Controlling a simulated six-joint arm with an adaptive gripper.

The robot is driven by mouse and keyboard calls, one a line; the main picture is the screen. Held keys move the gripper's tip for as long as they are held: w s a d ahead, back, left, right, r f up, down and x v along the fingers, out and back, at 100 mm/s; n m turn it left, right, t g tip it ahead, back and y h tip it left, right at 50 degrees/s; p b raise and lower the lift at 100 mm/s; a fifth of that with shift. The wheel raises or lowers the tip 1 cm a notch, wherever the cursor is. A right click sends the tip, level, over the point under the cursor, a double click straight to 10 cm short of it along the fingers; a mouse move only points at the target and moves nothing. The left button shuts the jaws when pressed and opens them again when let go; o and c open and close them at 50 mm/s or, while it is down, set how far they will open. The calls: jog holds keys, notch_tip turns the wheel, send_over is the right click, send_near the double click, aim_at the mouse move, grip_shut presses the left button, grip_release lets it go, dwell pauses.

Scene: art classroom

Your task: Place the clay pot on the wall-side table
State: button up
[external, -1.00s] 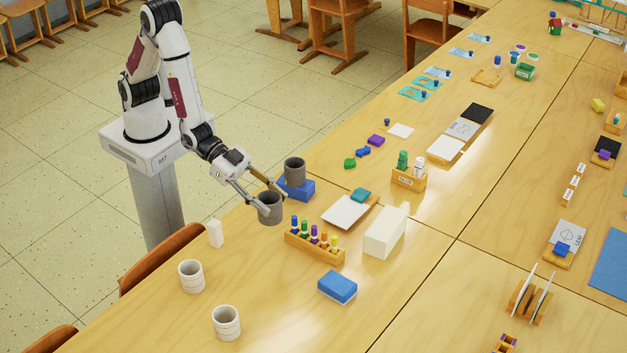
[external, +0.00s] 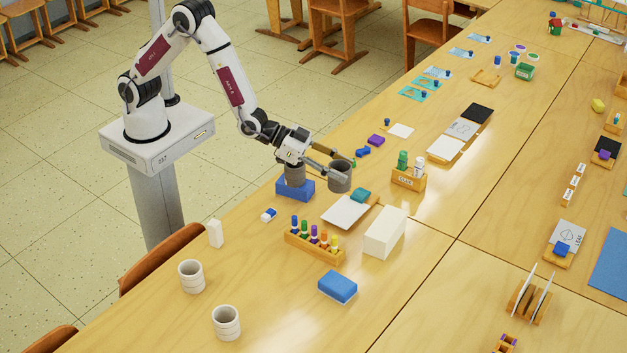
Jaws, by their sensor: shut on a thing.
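My gripper (external: 334,164) is shut on a dark grey cylindrical pot (external: 341,178). The pot is upright with its open top up, to the right of the blue block (external: 307,190). I cannot tell how far its base is above the table (external: 262,262). A second dark grey pot (external: 296,177) stands on the blue block, partly hidden by my gripper. Two pale ribbed pots, a farther one (external: 191,277) and a nearer one (external: 227,324), stand at the table's front left. Which table is the wall-side one is not clear here.
Near the held pot are a white pad (external: 345,212) with a teal piece, a wooden rack of coloured bottles (external: 314,247), a white box (external: 384,232) and a bottle holder (external: 408,179). A small blue-and-white eraser (external: 268,214) lies left. Bare tabletop lies around (external: 400,300).

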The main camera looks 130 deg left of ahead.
jog(key=s+a+n+g+y, duration=0.2)
jog(key=a+n, duration=0.1)
jog(key=a, duration=1.4)
jog(key=s+a+n+g+y, duration=0.1)
jog(key=s+a+n+y, duration=0.15)
jog(key=a, duration=1.35)
jog(key=shift+m, duration=0.25)
jog(key=shift+w+a+f, duration=0.1)
jog(key=shift+w+f, duration=0.05)
jog(key=shift+f, duration=0.65)
jog(key=shift+w+a+f, duration=0.1)
jog(key=shift+w+f, duration=0.1)
jog(key=shift+f, duration=0.55)
jog(key=shift+w+f, duration=0.15)
jog(key=shift+f, duration=0.65)
notch_tip(320, 180, down, 6)
jog(key=shift+f, duration=0.2)
jog(key=shift+f, duration=1.8)
jog(key=shift+f, duration=0.1)
